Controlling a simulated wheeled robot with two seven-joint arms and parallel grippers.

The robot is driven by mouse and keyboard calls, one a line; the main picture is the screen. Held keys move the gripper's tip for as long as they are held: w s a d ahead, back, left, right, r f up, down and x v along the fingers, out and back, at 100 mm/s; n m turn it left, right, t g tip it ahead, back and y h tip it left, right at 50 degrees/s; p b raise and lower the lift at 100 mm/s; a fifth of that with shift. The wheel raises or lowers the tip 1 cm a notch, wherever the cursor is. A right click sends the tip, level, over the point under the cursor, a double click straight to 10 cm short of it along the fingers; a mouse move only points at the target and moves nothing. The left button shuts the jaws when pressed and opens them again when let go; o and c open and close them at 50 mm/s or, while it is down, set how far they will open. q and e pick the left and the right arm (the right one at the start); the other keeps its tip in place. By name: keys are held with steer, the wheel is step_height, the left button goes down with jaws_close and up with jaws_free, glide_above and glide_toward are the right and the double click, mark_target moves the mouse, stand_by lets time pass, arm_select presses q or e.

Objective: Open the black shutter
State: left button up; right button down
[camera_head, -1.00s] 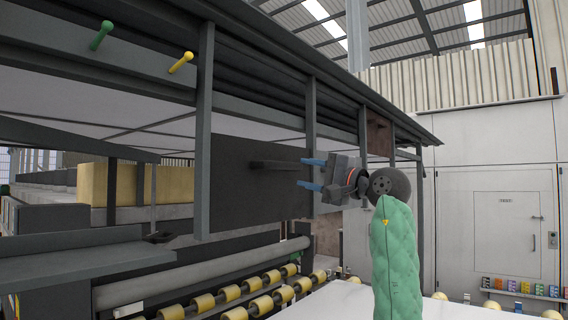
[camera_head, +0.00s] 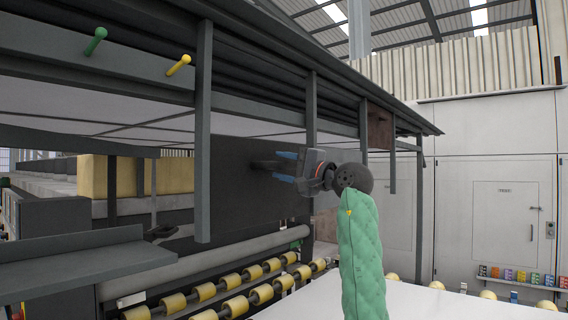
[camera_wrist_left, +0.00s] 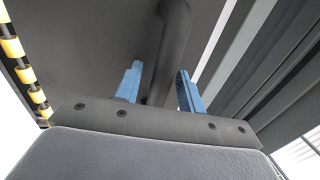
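The black shutter (camera_head: 235,195) is a flat dark panel hanging under the metal canopy, behind the grey posts. Its dark bar handle (camera_head: 262,164) sticks out from its face. My left gripper (camera_head: 285,168) is at the handle's near end, its blue fingers pointing left. In the left wrist view, the fingers (camera_wrist_left: 160,84) stand apart with the handle (camera_wrist_left: 172,50) running between them. A gap shows beside the left finger; the right finger is close to the bar. The shutter face (camera_wrist_left: 85,45) fills the area behind. My right gripper is not in view.
Grey posts (camera_head: 203,130) stand left and right of the handle, close to my left arm. Yellow rollers (camera_head: 237,306) line the conveyor below. A green peg (camera_head: 95,41) and a yellow peg (camera_head: 179,65) project from the upper beam.

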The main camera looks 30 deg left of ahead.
arm_select(q)
steer(key=shift+c, duration=0.2)
